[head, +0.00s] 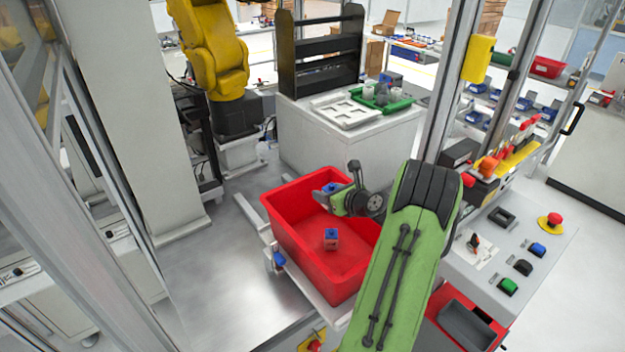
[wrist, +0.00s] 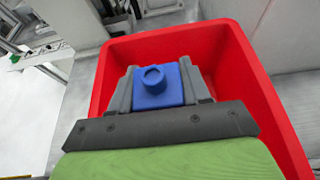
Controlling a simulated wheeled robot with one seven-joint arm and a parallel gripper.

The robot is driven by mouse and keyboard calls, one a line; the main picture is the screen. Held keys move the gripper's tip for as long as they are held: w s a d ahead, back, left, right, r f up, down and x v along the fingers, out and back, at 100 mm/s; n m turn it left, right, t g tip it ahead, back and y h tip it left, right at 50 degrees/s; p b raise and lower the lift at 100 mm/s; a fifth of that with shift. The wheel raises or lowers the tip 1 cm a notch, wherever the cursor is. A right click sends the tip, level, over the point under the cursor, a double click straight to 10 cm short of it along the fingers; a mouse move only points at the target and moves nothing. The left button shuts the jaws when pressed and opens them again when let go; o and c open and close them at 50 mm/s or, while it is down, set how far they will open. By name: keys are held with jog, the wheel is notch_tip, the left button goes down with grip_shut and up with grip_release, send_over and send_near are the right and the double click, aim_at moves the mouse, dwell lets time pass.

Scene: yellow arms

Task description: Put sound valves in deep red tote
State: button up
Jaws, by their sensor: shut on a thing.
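The deep red tote (head: 285,235) stands open on a light frame in the middle of the head view; its walls also fill much of the wrist view (wrist: 235,60). One valve (head: 331,239) with a blue top and a reddish body sits on the tote floor. My gripper (head: 327,196) is over the tote's far part. In the wrist view my gripper (wrist: 160,88) is shut on a second valve (wrist: 157,88), with its blue top and round port showing between the two grey fingers. This held valve's blue part (head: 330,187) is small in the head view. Its underside is hidden.
A white cabinet behind holds a white tray (head: 346,110), a green tray (head: 382,103) with parts and a black rack (head: 320,55). A yellow arm (head: 212,50) stands at back left. A button panel (head: 515,250) and another red bin (head: 440,317) are at right.

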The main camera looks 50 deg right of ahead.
jog(key=shift+s+f+b, duration=0.15)
jog(key=shift+s+b, duration=0.25)
notch_tip(320, 180, down, 5)
jog(key=b, duration=0.5)
jog(key=shift+s+f, duration=0.1)
jog(key=shift+s, duration=0.05)
jog(key=o, duration=1.2)
jog(key=shift+c, duration=0.2)
jog(key=shift+s+a, duration=0.1)
jog(key=v, duration=1.5)
jog(key=shift+s, duration=0.3)
